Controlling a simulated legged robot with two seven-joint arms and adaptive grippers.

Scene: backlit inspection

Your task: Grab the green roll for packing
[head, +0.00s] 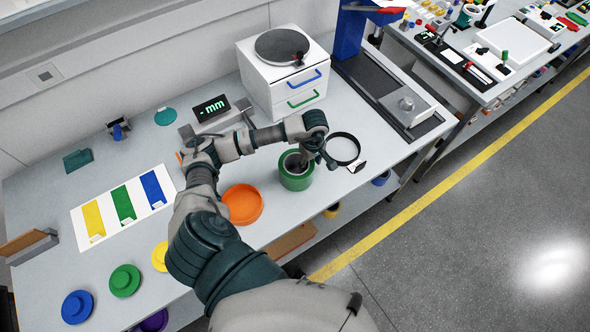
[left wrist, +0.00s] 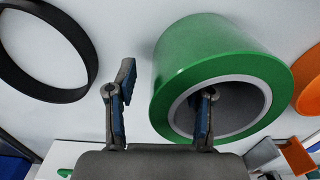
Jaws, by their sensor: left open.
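The green roll (head: 296,182) stands on the grey table just below my left gripper (head: 315,162). The roll fills the centre-right of the left wrist view (left wrist: 215,55), with its pale inner ring and dark hole showing. My left gripper (left wrist: 165,85) is open. One finger overlaps the hole and seems to reach into it; the other is outside the roll at left. The roll's wall lies between the fingers. I cannot tell whether either finger touches it. My right gripper is not in view.
A black ring (head: 343,149) lies right of the roll and an orange round dish (head: 243,204) lies left. A white drawer cabinet (head: 284,75) stands behind. Yellow (head: 160,257), green (head: 125,280) and blue (head: 77,306) round pieces line the table's front left.

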